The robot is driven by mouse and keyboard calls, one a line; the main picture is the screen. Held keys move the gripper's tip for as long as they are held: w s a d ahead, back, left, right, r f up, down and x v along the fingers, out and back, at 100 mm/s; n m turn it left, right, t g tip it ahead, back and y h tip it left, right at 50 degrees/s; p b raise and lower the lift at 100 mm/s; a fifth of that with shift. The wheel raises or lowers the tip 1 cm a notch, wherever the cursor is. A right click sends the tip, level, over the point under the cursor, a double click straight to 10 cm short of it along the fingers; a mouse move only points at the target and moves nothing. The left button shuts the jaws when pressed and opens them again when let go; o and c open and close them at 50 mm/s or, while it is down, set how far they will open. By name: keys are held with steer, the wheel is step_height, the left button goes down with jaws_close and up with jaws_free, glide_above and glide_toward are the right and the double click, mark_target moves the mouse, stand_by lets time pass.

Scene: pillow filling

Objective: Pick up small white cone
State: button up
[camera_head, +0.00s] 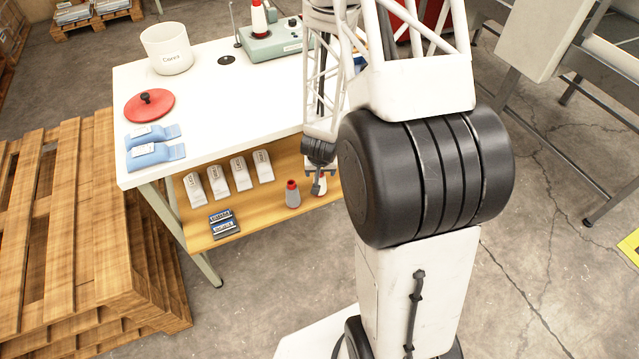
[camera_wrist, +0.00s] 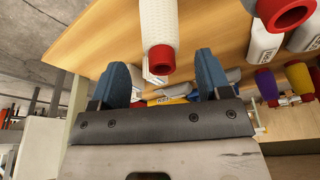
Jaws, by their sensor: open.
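The small white cone (camera_wrist: 159,25) has a ribbed white body and a red end. In the wrist view it lies in line with the gap between my fingers, its red end showing between the two blue fingertips. Neither finger appears to touch it; how deep it sits between them is hard to tell. In the head view the white cone (camera_head: 320,186) stands on the lower wooden shelf, partly covered by my gripper (camera_head: 318,174). My gripper, also in the wrist view (camera_wrist: 161,72), is open and empty.
A grey cone with a red top (camera_head: 292,195) stands just left on the shelf (camera_head: 262,212). Several white packets (camera_head: 239,172) and dark boxes (camera_head: 223,223) are further left. The white tabletop (camera_head: 215,95) overhangs the shelf. A wooden pallet stack (camera_head: 60,230) stands left.

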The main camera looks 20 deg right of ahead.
steer(key=shift+f, duration=0.15)
steer(key=shift+x, duration=2.5)
steer(key=shift+w, duration=0.1)
steer(key=shift+c, duration=0.5)
steer(key=c, duration=0.9)
